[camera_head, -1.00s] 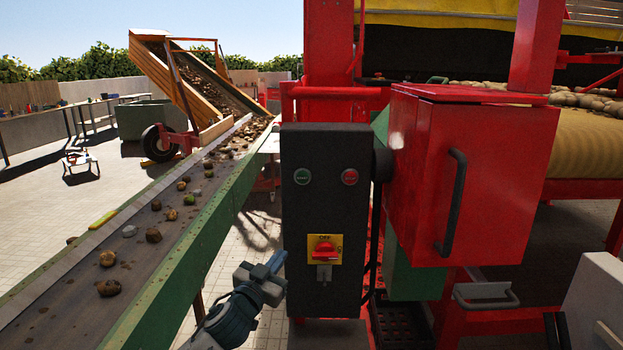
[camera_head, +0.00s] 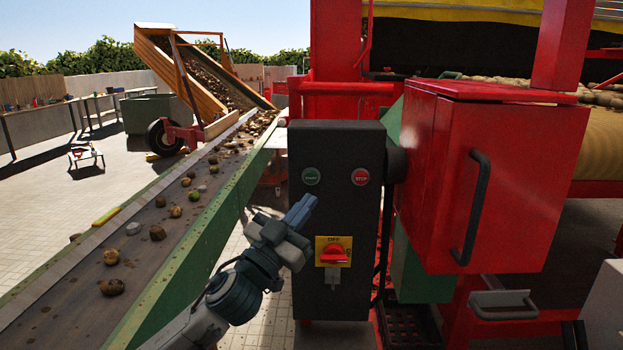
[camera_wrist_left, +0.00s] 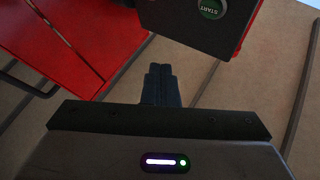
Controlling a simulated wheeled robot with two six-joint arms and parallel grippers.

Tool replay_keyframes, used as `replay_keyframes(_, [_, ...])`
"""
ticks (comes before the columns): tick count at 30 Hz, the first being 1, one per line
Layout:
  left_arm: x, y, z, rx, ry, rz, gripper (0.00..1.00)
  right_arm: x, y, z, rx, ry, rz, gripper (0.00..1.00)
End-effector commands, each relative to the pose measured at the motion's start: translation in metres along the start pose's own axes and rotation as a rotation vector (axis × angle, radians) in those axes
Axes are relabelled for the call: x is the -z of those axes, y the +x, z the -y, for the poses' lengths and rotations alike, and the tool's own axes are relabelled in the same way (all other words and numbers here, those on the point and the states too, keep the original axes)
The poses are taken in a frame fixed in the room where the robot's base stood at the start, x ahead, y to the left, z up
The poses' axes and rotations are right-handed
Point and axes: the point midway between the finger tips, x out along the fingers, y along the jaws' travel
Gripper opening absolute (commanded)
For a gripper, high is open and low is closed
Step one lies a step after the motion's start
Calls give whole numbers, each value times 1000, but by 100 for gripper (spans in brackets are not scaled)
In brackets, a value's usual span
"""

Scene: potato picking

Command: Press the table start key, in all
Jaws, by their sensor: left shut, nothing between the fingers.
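The green start key (camera_head: 311,176) sits at the upper left of a black control box (camera_head: 336,222). A red stop key (camera_head: 360,177) is to its right, and a red switch on a yellow plate (camera_head: 334,251) is below. My left gripper (camera_head: 306,204) is shut and empty, pointing up, a little below the start key in the head view. In the left wrist view the start key (camera_wrist_left: 211,7) shows at the top edge, partly cut off, up and to the right of the shut fingers (camera_wrist_left: 160,75). My right gripper is not in view.
A conveyor (camera_head: 165,215) with potatoes, clods and stones runs along the left of the box. A red cabinet (camera_head: 490,180) with a black handle stands close on the right. The paved floor at far left has free room.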

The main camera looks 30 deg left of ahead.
Motion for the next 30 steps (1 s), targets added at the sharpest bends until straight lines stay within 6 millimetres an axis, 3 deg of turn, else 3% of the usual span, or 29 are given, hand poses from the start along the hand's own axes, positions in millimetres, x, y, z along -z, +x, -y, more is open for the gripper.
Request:
replay_keyframes(18, [-37, 51, 37, 2, 0, 1, 0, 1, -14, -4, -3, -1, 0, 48])
replay_keyframes(30, [-44, 61, 44, 0, 0, 0, 0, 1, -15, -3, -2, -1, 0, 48])
